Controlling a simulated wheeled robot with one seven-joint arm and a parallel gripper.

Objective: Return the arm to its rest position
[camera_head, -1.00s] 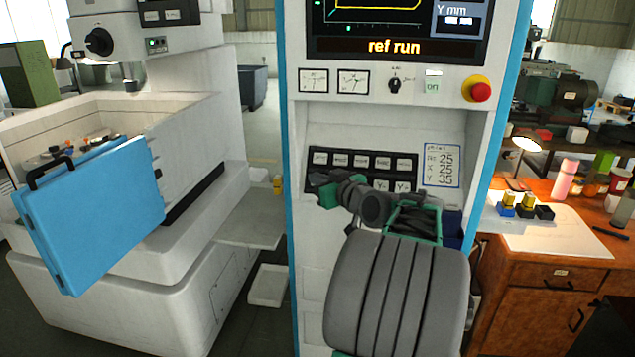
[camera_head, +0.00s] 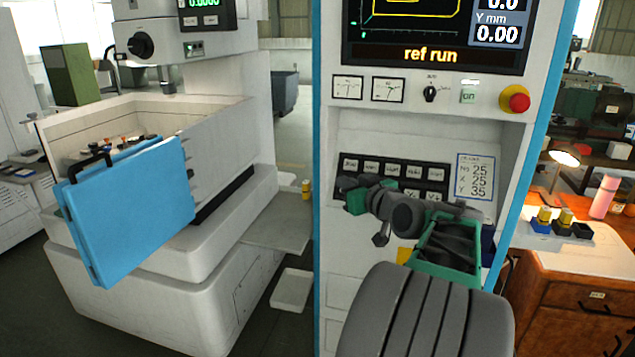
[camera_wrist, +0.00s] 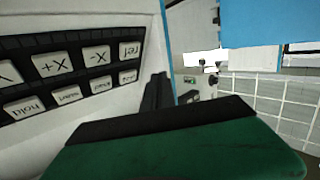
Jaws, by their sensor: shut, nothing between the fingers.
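My gripper (camera_head: 352,192) is shut and empty. In the head view it is at the left end of my arm, in front of the left part of the black key panel (camera_head: 395,175) on the control cabinet. I cannot tell whether it touches the panel. In the wrist view my green and black gripper parts (camera_wrist: 180,145) fill the bottom, and the key panel (camera_wrist: 60,70) with keys such as X+ and X- is at the left, seen upside down. My arm reaches up from the bottom of the head view, bent at the wrist.
The cabinet has a screen reading "ref run" (camera_head: 432,55) and a red stop button (camera_head: 515,99). At left, the machine's blue door (camera_head: 130,210) stands open. At right, a wooden desk (camera_head: 570,275) holds a lit lamp (camera_head: 565,158) and small blocks. Floor shows between machine and cabinet.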

